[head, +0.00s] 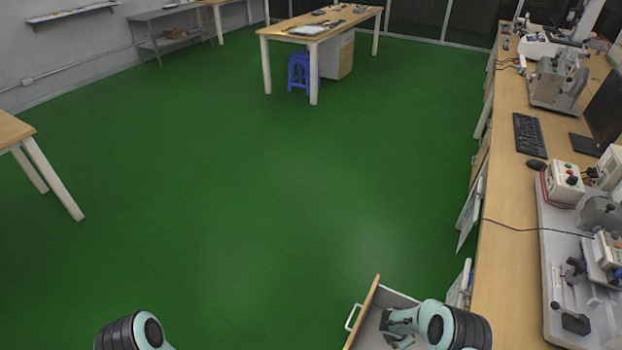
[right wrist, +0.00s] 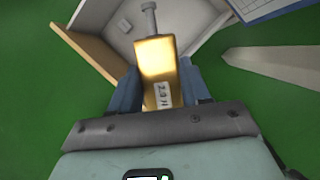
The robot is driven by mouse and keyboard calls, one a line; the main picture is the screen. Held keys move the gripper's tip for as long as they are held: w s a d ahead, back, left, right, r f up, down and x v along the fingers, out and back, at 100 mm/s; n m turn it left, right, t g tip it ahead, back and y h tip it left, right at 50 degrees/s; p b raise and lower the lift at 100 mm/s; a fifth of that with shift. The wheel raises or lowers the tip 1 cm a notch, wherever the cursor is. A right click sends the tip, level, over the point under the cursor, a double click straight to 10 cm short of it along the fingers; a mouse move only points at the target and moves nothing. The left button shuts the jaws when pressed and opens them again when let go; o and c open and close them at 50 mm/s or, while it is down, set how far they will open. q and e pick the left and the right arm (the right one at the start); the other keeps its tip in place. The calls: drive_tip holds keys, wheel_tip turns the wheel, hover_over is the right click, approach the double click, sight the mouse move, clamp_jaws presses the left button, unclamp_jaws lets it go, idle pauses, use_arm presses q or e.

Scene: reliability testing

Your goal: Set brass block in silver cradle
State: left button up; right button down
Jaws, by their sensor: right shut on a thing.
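In the right wrist view, the brass block (right wrist: 156,62) is a gold-coloured block with a small printed white label and a grey metal pin at its far end. My right gripper (right wrist: 158,84) is shut on it, one dark finger on each side. In the head view my right gripper (head: 394,325) is at an open drawer (head: 363,310) beside the right-hand bench; the block is not clear there. My left arm shows at the lower left of the head view, but its gripper is out of frame. I cannot pick out the silver cradle.
The right-hand bench (head: 508,230) carries a keyboard (head: 529,135), a mouse (head: 536,165), a control box (head: 565,181) and a test rig on a light base plate (head: 554,255). A cable crosses the bench. Green floor is clear at left. A far table (head: 325,22) has a blue stool.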

drive_tip(key=w+a+r+m+g+y, duration=0.1)
drive_tip(key=a+r+m+g+y, duration=0.15)
drive_tip(key=a+r+m, duration=0.75)
drive_tip(key=a+r+m+g+y, duration=0.2)
drive_tip(key=r+m+g, duration=0.2)
drive_tip(key=r+m, duration=1.5)
use_arm(q)
drive_tip(key=w+f+t+b, duration=0.2)
drive_tip(key=w+f+b, duration=0.1)
drive_tip(key=f+b, duration=0.7)
use_arm(e)
wheel_tip(320, 180, down, 6)
drive_tip(key=n, duration=0.6)
use_arm(q)
wheel_tip(320, 180, up, 15)
drive_tip(key=g+p, duration=0.1)
drive_tip(key=p, duration=1.3)
drive_tip(key=shift+s+g+p, duration=0.3)
drive_tip(key=shift+s+p, duration=0.05)
drive_tip(key=shift+s, duration=0.05)
use_arm(e)
wheel_tip(320, 180, up, 6)
drive_tip(key=s, duration=0.2)
drive_tip(key=shift+s+d, duration=0.15)
drive_tip(key=shift+s, duration=0.05)
drive_tip(key=shift+h, duration=0.25)
